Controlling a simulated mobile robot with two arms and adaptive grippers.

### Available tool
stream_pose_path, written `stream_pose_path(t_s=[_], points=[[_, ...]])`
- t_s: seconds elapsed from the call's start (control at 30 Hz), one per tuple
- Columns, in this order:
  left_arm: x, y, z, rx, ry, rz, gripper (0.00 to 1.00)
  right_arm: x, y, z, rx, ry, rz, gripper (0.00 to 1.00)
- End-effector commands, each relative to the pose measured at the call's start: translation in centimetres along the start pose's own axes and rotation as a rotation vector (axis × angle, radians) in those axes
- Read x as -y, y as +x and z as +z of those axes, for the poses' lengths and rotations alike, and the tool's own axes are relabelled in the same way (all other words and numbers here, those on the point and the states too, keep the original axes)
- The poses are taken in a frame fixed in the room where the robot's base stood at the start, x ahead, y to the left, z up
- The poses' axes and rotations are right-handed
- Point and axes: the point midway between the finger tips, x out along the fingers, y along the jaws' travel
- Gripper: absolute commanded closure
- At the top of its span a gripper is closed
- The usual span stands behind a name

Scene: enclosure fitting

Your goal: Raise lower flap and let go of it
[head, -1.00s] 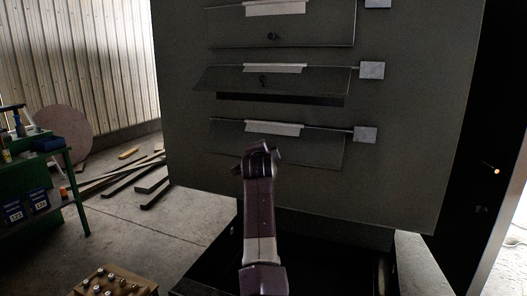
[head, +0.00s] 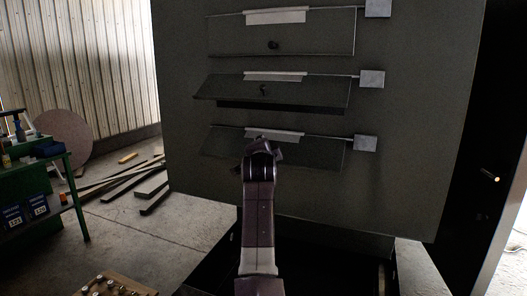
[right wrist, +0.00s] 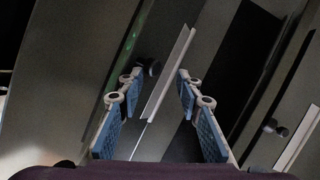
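The lower flap (head: 320,155) hangs from a light hinge strip on the grey panel in the head view. It looks tilted slightly outward at its lower left edge. My right arm (head: 258,215) reaches up in front of it and hides its middle. In the right wrist view my right gripper (right wrist: 160,78) has its blue-padded fingers spread apart. A light strip (right wrist: 170,75) and a dark knob (right wrist: 151,67), seemingly the lower flap's, show between the fingertips. The knob is close to the left fingertip; contact cannot be told. My left gripper is out of view.
The middle flap (head: 310,92) above is tilted outward over a dark slot. The upper flap (head: 320,38) lies flat with a knob. Square grey plates (head: 366,143) stand at the flaps' right ends. A green workbench (head: 40,185) and loose boards (head: 150,185) are at left.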

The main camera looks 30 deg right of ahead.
Motion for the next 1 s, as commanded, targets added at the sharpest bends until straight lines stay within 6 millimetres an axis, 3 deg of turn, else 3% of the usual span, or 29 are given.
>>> stream_pose_path(t_s=[0.7, 1.0], points=[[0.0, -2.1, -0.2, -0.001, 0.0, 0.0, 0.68, 2.0, -4.3, -0.9, 0.009, 0.0, 0.009, 0.68], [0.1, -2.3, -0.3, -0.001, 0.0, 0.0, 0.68, 2.3, -5.2, -1.1, 0.009, 0.0, 0.011, 0.68]])
